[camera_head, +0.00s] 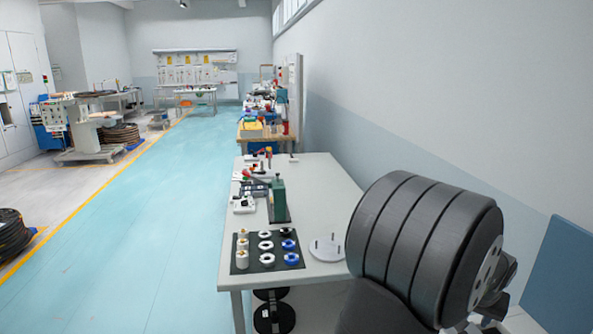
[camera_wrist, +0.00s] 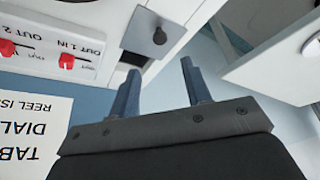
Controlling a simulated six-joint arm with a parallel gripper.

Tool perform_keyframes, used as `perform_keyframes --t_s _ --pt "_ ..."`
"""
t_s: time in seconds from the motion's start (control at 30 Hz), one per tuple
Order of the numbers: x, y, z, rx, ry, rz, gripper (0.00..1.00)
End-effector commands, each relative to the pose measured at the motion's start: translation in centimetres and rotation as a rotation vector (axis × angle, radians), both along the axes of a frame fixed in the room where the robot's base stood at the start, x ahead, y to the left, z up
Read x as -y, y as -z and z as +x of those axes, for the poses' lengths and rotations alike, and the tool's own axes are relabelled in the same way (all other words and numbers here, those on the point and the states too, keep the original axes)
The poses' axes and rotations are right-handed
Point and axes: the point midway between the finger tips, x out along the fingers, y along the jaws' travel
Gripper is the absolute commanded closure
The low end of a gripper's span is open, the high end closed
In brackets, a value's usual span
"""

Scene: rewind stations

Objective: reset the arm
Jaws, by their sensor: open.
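In the wrist view my gripper (camera_wrist: 159,68) is open, its two blue-grey fingers apart with nothing between them. Behind the fingers is a white front with a dark round knob (camera_wrist: 159,37); I cannot tell how far off it is. In the head view my dark, ribbed arm link fills the lower right, beside the table's right edge. The gripper itself cannot be made out there.
A light grey table (camera_head: 318,180) holds a black mat (camera_head: 240,268) with several spools, a white pegged disc (camera_head: 327,248) and a green device (camera_head: 278,198). Red switches (camera_wrist: 67,62) and a printed sign (camera_wrist: 30,135) show in the wrist view. A wall stands at the right.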

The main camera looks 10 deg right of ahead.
Motion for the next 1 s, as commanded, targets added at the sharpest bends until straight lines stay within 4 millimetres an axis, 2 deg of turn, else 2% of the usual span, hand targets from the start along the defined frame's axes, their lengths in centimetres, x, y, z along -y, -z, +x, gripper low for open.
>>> perform_keyframes --t_s 0.1,0.57,1.0 --pt "0.6 2.1 0.6 -0.001 0.000 0.002 0.56" --pt "2.7 9.5 2.7 -0.001 0.000 0.001 0.56" --pt "11.0 9.5 2.7 0.001 0.004 -0.002 0.56"
